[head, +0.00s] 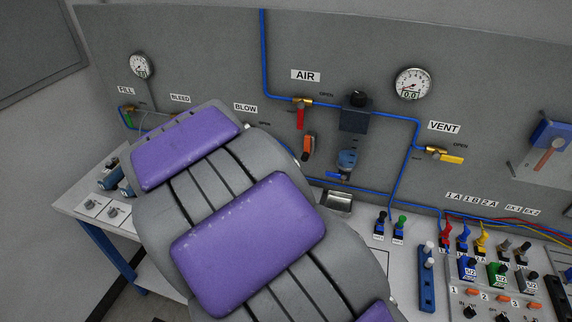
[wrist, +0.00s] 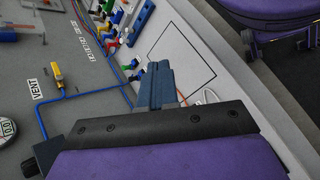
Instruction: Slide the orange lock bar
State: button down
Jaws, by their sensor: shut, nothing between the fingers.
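In the head view, a small orange bar-like part (head: 308,147) on a dark body sits on the grey panel, below the red-handled AIR valve (head: 301,115). Neither orange bar is clearly visible near the fingers there. In the head view my gripper cannot be made out.
The yellow VENT handle (head: 451,158), gauge (head: 413,83) and blue pipes line the panel. Several coloured connectors and valves crowd the table's right side. A small metal tray (head: 337,202) stands by the panel.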

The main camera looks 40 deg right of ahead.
jog(key=w+d+g+h, duration=0.3)
jog(key=w+d, duration=0.1)
jog(key=d, duration=0.4)
jog(key=n+t+h+b, duration=0.3)
jog(key=n+t+h, duration=0.25)
jog(key=h, duration=0.85)
send_near(306, 149)
jog(key=d, duration=0.1)
jog(key=d+b, duration=0.1)
jog(key=d, duration=0.2)
jog(key=shift+s+f, duration=0.3)
jog(key=shift+f, duration=0.05)
jog(key=shift+a, duration=0.15)
jog(key=shift+r, duration=0.15)
